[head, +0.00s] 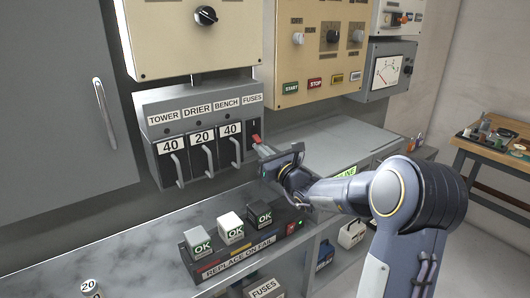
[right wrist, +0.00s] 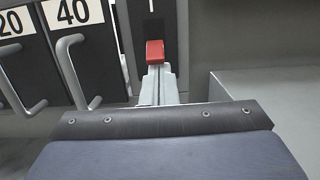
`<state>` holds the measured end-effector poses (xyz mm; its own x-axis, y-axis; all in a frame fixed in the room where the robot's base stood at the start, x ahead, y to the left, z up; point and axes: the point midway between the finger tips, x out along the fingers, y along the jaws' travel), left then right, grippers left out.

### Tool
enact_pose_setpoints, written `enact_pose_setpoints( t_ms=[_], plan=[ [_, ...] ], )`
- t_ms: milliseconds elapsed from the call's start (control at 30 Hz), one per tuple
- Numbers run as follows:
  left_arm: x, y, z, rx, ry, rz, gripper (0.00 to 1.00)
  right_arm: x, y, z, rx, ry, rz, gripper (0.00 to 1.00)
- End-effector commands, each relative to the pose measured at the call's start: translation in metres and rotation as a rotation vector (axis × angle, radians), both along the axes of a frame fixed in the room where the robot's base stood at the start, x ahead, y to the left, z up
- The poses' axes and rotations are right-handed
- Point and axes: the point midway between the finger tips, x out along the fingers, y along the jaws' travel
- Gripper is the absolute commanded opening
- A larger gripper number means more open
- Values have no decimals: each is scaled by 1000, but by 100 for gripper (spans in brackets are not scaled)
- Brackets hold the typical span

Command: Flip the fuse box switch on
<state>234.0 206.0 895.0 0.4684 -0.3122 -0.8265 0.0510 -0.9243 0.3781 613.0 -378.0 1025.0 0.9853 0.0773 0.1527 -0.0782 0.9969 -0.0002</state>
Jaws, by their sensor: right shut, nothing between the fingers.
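The grey fuse box (head: 200,95) hangs on the wall, with slots labelled TOWER, DRIER, BENCH and FUSES. The switch (head: 256,139) in the FUSES slot has a red handle below a white mark; it also shows in the right wrist view (right wrist: 155,52). My right gripper (head: 262,149) is shut and empty, its fingertips at the red handle from below and in front. In the right wrist view the fingers (right wrist: 157,82) point up at the handle; whether they touch it I cannot tell. My left gripper is not in view.
Handled fuses numbered 40 (head: 170,160), 20 (head: 205,150) and 40 (head: 232,142) sit left of the switch. Below, a dark tray (head: 235,262) holds blocks marked OK on the grey counter (head: 130,255). A beige panel (head: 175,40) is above. A wooden table (head: 490,150) stands far right.

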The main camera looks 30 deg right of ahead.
Motion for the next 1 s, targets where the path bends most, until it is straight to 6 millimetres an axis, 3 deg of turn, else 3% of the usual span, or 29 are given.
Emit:
enact_pose_setpoints(
  t_ms=[1000],
  plan=[
    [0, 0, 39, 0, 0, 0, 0, -5, -1, 10, -11, 145, -1, 0]
  ],
)
